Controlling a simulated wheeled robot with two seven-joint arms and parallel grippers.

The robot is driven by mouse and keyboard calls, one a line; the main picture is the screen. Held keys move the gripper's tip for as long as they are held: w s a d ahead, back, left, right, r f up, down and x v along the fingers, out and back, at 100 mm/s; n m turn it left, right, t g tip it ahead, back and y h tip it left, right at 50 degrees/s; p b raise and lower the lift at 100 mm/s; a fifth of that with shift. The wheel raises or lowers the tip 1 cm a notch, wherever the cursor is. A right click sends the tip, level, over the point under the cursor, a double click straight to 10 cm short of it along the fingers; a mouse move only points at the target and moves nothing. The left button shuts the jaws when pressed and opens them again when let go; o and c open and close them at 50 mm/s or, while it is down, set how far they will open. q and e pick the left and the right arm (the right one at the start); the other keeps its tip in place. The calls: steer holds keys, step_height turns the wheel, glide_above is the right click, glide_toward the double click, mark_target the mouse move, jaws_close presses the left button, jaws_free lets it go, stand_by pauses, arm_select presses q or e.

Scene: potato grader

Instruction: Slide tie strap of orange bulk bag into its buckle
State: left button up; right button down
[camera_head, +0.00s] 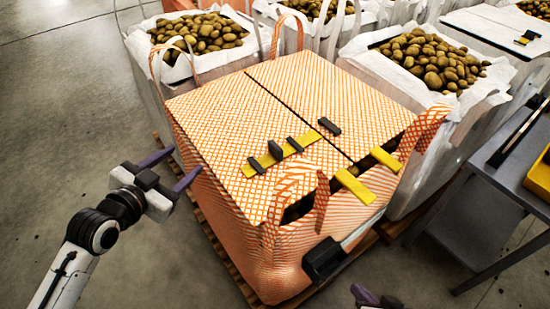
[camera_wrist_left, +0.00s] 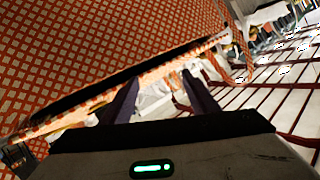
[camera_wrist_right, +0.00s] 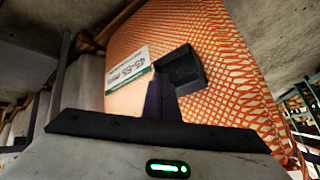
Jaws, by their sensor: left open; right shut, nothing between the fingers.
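The orange-and-white checked bulk bag (camera_head: 230,105) stands with its top flaps nearly covering it. A yellow strap (camera_head: 263,160) with several small black pieces, one upright (camera_head: 275,150), lies on the near flap. A separate small black piece (camera_head: 330,126) lies on the other flap. Two short yellow pieces (camera_head: 355,187) (camera_head: 385,158) lie at the bag's right edge. I cannot tell which black piece is the buckle. My left gripper (camera_head: 174,170) is open and empty, beside the bag's left edge. My right gripper (camera_wrist_right: 162,98) is shut and empty, near a black box (camera_wrist_right: 182,70) on the bag's side.
White bags of potatoes (camera_head: 425,60) stand behind and to the right. A grey table (camera_head: 500,165) with a yellow tray (camera_head: 541,172) is at the right. The bag stands on a wooden pallet (camera_head: 215,245). Bare floor lies to the left.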

mark_target(273, 148)
arm_select(q)
steer(key=d+r+h, duration=0.1)
steer(key=d, duration=0.1)
steer(key=w+d+r+m+h+b, duration=0.1)
steer(key=d, duration=0.1)
steer(key=w+d+r+g+h, duration=0.1)
steer(key=d, duration=0.2)
steer(key=shift+h+b, duration=0.3)
steer(key=d+g+h, duration=0.1)
steer(key=d, duration=0.1)
steer(key=s+d+m+g+h+b, duration=0.1)
steer(key=d, duration=0.2)
steer(key=s+d+r+g+h+b, duration=0.1)
steer(key=d+g, duration=0.1)
steer(key=shift+s+d+r+m, duration=0.1)
steer(key=shift+s+d+m, duration=0.1)
steer(key=shift+s+m, duration=0.1)
steer(key=x, duration=1)
steer(key=shift+d, duration=0.1)
arm_select(e)
steer(key=s+a+f+n+y, duration=0.1)
steer(key=a+f+n, duration=0.2)
steer(key=a+n, duration=0.1)
steer(key=shift+a+f+n, duration=0.25)
steer(key=shift+a+n, duration=0.05)
steer(key=shift+a, duration=0.25)
